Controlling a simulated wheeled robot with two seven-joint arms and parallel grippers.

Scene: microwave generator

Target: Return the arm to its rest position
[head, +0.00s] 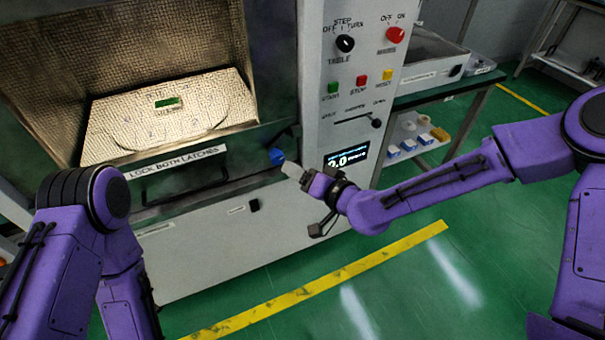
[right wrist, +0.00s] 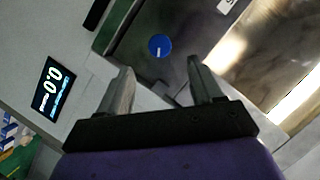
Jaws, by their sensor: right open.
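My right gripper (head: 295,172) is in front of the generator's front panel in the head view, close to a blue knob (head: 276,156). In the right wrist view its two fingers (right wrist: 160,88) are spread apart with nothing between them. The blue knob (right wrist: 159,45) shows beyond the fingertips there, apart from them. My right arm (head: 430,190) reaches in from the right. My left arm (head: 75,240) is at the lower left of the head view, and its gripper is out of the picture.
The microwave generator's chamber (head: 165,115) is open, with a small green piece (head: 168,102) on a plate inside. A control panel (head: 360,70) with knobs, buttons and a display (head: 347,158) stands beside it. A side table (head: 440,92) stands at right. The green floor (head: 400,290) is clear.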

